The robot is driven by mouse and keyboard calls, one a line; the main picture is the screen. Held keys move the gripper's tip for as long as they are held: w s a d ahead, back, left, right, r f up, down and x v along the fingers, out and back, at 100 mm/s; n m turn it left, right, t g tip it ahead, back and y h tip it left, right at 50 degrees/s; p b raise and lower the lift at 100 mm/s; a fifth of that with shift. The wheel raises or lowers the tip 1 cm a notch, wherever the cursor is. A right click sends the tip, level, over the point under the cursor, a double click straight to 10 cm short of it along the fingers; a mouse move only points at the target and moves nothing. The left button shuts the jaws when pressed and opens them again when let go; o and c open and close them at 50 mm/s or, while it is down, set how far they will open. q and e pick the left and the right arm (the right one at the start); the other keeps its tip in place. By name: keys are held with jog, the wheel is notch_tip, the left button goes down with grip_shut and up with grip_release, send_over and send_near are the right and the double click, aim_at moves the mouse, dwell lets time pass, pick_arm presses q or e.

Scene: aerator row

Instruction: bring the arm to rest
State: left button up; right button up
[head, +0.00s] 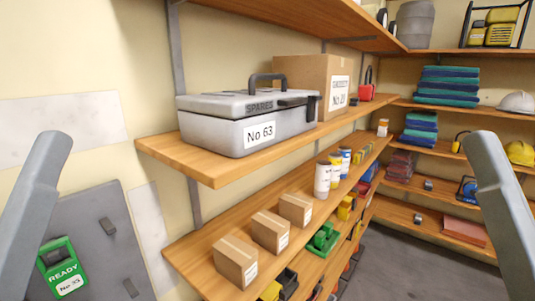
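Grey links of my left arm (36,205) rise along the left edge, in front of a grey panel. Grey links of my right arm (500,205) rise along the right edge, in front of the far shelves. Neither gripper shows; both lie outside the picture, so I cannot see their fingers or whether they hold anything. Both visible arm parts stand apart from the shelves in the picture.
A grey case marked SPARES, No 63 (225,130), and a cardboard box (300,72) stand on the wooden shelf (160,150). Small cartons (236,262) and jars line the shelf below. A green READY tag (58,262) is at lower left. Grey floor (400,265) is clear.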

pick_arm(q)
notch_tip(320, 180, up, 20)
jog(key=p, duration=1.6)
jog(key=shift+f, duration=0.15)
pick_arm(e)
notch_tip(320, 180, up, 20)
jog(key=shift+f, duration=0.15)
